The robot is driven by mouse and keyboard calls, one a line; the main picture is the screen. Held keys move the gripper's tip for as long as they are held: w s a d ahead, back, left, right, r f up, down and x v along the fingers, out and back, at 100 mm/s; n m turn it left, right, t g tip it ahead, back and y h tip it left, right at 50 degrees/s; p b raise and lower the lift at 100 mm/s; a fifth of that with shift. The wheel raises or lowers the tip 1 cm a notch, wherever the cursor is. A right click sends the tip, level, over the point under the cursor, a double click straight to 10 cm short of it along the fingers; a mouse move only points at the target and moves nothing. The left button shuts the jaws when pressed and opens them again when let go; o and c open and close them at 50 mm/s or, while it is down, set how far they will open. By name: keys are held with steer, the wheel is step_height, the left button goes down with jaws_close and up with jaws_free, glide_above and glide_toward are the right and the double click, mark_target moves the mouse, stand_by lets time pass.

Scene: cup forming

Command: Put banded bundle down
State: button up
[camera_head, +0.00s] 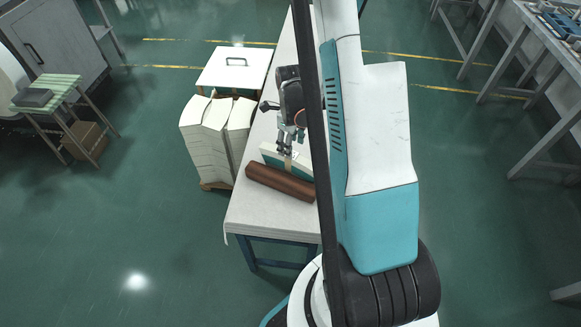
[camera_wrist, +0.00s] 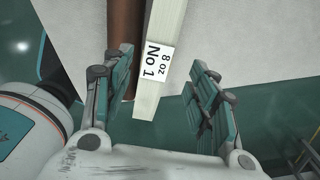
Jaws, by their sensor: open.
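The banded bundle (camera_head: 271,155) is a narrow cream block with a darker side face, and it appears to stand on the white table (camera_head: 270,208) behind a brown bar (camera_head: 280,186). In the wrist view the bundle (camera_wrist: 168,28) shows its pale upper edge and a white label reading "8 oz No 1". My gripper (camera_head: 287,146) is over the bundle. In the wrist view its fingers (camera_wrist: 160,75) are spread wide, one on each side of the bundle, with a clear gap on the right. Contact on the left cannot be told. My arm hides the table's right side.
The brown bar (camera_wrist: 122,35) lies close along the bundle's left side in the wrist view. Tall stacks of cream sheets (camera_head: 207,140) stand on a low base left of the table, near a white-topped cart (camera_head: 232,75). The table's front end is clear.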

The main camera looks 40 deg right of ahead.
mark_target(291, 164)
steer(key=shift+s+a+f+b, duration=0.15)
steer(key=shift+f+b, duration=0.6)
steer(key=shift+f, duration=0.75)
steer(key=shift+w+a+f+b, duration=0.1)
steer(key=shift+f+b, duration=0.65)
steer(key=shift+f, duration=0.7)
steer(key=shift+c, duration=0.3)
steer(key=shift+r, duration=0.1)
jaws_close()
